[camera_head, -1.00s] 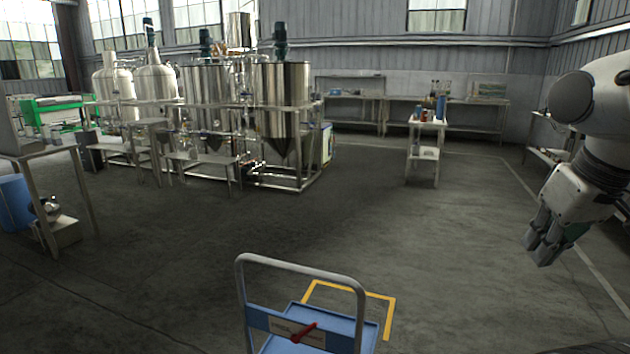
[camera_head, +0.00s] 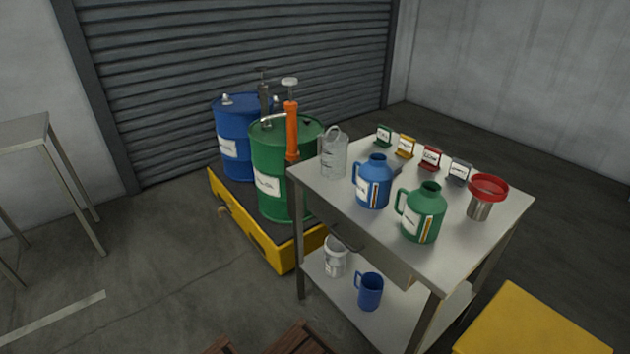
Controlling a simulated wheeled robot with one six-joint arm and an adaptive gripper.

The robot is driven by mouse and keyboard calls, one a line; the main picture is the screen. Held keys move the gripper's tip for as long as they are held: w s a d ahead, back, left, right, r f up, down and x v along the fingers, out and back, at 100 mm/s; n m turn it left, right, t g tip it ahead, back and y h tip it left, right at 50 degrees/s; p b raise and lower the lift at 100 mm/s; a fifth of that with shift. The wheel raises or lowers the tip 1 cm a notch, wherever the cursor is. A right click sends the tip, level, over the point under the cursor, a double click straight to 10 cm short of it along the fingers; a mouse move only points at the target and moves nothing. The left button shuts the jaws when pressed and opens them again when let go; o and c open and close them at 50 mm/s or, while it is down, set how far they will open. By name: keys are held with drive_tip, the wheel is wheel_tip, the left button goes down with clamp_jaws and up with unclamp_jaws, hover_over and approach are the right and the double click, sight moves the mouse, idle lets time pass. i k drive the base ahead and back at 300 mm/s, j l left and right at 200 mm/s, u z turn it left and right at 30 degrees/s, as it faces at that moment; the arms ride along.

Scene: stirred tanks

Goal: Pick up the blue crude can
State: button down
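A blue can (camera_head: 373,182) with a handle and a pale label strip stands upright on the top of a metal table (camera_head: 462,258). A green can (camera_head: 422,212) of like shape stands beside it, to the right and nearer. A blue jug (camera_head: 369,291) with a handle stands on the table's lower shelf. I cannot read the labels on the cans. My gripper is not in view.
A clear jug (camera_head: 333,153), small coloured label stands and a red funnel (camera_head: 488,188) share the tabletop. Blue (camera_head: 238,140) and green (camera_head: 275,180) drums with pumps stand on a yellow pallet (camera_head: 262,237) left of the table. A yellow box (camera_head: 530,325) is at front right.

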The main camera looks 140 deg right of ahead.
sight(375, 180)
drive_tip(key=z, duration=5.35)
drive_tip(key=i+j+u, duration=0.25)
drive_tip(key=k+j, duration=0.1)
drive_tip(key=j, duration=0.05)
